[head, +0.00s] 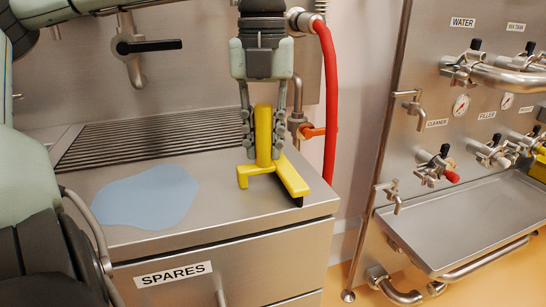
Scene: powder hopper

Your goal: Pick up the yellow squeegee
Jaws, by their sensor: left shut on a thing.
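The yellow squeegee (264,137) is upright near the right front corner of the steel counter (215,211), its wide head at the bottom with a dark edge. My left gripper (263,135) points down from above and is shut on the squeegee's handle, one finger on each side. I cannot tell whether the squeegee's head touches the counter or hangs just above it. My right gripper is not in view.
A blue puddle-like patch (146,197) lies on the counter, left of the squeegee. A slotted drain (150,138) runs behind. A red hose (329,100) hangs close right of the gripper. A valve panel with a steel tray (460,222) stands farther right.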

